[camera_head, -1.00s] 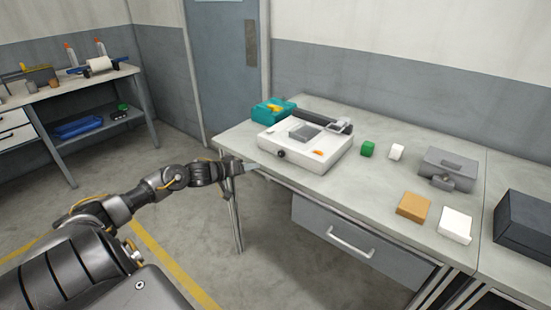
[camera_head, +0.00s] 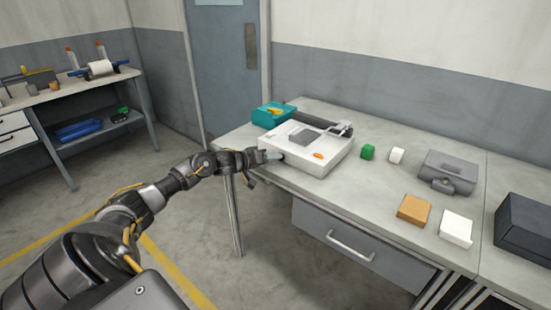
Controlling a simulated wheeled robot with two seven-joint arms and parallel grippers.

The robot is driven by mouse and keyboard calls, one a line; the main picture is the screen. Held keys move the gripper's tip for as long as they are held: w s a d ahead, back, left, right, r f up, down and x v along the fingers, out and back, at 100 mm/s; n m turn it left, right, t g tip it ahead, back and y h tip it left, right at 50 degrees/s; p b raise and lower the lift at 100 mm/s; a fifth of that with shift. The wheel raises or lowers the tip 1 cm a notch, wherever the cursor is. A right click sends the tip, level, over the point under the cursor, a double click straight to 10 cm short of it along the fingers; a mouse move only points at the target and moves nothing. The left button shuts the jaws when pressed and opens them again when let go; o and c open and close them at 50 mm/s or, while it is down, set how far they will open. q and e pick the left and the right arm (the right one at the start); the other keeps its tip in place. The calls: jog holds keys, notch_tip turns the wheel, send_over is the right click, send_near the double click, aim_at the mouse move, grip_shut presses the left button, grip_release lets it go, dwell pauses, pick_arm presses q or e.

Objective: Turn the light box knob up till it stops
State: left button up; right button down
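My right gripper is not in view.
A teal bin (camera_head: 272,115) stands behind the box's left end. A drawer (camera_head: 352,240) is below the tabletop.

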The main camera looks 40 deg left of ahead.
pick_arm(q)
jog(key=shift+x, duration=1.15)
jog(key=shift+c, duration=0.3)
